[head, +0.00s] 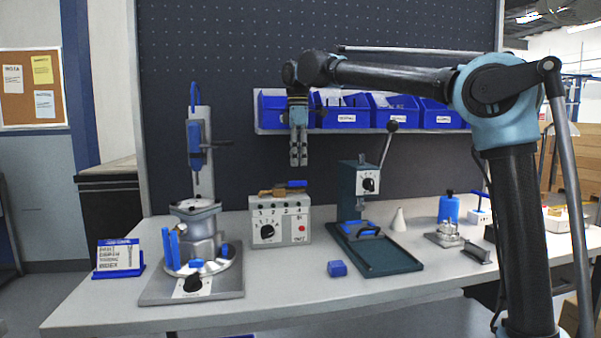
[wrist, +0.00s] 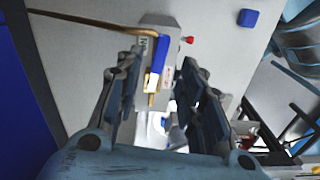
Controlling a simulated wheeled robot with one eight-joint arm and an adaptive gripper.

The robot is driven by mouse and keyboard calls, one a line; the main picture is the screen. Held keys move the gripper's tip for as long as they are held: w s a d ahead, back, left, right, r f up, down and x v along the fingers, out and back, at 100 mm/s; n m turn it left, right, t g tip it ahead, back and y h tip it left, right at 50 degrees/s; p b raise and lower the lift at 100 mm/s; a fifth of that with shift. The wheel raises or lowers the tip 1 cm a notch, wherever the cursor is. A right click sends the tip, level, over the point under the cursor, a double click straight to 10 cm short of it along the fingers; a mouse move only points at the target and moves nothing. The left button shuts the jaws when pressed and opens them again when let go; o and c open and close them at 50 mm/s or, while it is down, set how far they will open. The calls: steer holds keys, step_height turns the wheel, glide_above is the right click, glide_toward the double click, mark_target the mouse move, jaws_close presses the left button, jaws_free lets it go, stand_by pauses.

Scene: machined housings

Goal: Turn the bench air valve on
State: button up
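The bench air valve has a brass body (head: 272,192) and a blue lever (head: 297,184). It sits at the top of a light grey control box (head: 280,222). In the head view the lever points to the right. My gripper (head: 299,163) hangs fingers-down a little above the lever, apart from it. In the wrist view the two fingers (wrist: 164,62) are spread, with the blue lever (wrist: 159,54) and part of the brass valve (wrist: 152,84) showing between them. Nothing is held. The fingers hide part of the box in the wrist view.
A fixture with a tall column (head: 200,240) stands left of the box, and a green press (head: 375,250) stands right. Blue bins (head: 345,117) line the shelf behind. A small blue block (head: 337,268) lies in front on open bench. A brass pipe (wrist: 85,20) runs to the valve.

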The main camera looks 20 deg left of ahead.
mark_target(300, 182)
steer(key=shift+r, duration=2.7)
steer(key=c, duration=0.8)
steer(key=shift+s+d+n, duration=0.15)
steer(key=shift+s+n, duration=0.2)
steer(key=shift+n, duration=0.15)
jaws_close()
steer(key=s+d+f+n+t+y, duration=0.1)
steer(key=s+d+f+n+t, duration=0.15)
steer(key=s+n, duration=0.45)
steer(key=s+d+f+n+t+y, duration=0.1)
steer(key=s+d+n, duration=0.2)
steer(key=n, duration=0.7)
steer(key=x, duration=0.3)
steer(key=w+x, duration=0.1)
steer(key=x, duration=0.3)
steer(key=w+a+x, duration=0.1)
steer(key=x, duration=0.2)
steer(key=shift+w+r, duration=0.1)
steer(key=shift+r, duration=0.1)
steer(key=shift+w+a, duration=0.45)
steer(key=shift+w, duration=0.35)
